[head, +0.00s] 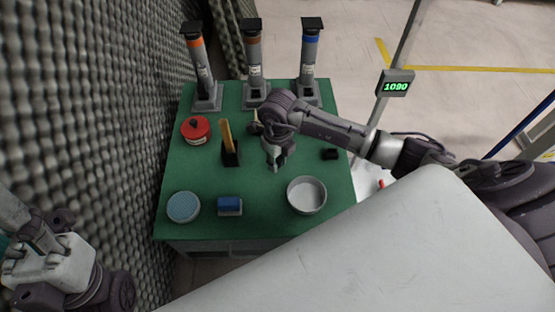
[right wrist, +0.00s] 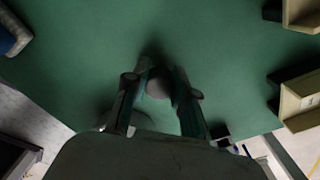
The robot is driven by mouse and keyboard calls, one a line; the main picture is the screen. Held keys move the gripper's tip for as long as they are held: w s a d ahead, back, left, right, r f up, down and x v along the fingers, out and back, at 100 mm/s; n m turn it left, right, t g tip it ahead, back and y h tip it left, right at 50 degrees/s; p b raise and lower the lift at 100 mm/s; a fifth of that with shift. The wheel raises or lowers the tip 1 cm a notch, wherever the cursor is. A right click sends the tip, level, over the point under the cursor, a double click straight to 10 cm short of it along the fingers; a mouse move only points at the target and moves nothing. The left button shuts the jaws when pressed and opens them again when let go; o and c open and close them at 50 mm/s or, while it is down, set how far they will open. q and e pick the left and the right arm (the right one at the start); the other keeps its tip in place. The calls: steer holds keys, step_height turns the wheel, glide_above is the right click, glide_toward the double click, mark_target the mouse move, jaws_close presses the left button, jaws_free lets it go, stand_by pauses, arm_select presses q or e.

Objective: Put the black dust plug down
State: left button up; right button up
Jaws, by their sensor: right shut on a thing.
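My right gripper (head: 275,166) is low over the middle of the green table, fingers pointing down. In the right wrist view its fingers (right wrist: 160,78) are closed on a small dark, rounded thing, the black dust plug (right wrist: 158,88), which looks grey in the shade. The plug cannot be made out in the head view. Whether it touches the table is unclear. Part of my left arm shows at the lower left of the head view; its fingertips do not show.
Three upright tubes with orange, brown and blue bands (head: 254,62) stand along the table's (head: 262,222) back. Around the gripper are a red lidded tin (head: 196,129), a black holder (head: 231,156), a round white dish (head: 306,196), a blue block (head: 230,205), a blue-topped disc (head: 183,207) and a small black block (head: 330,154).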

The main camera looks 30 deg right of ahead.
steer(key=o, duration=0.8)
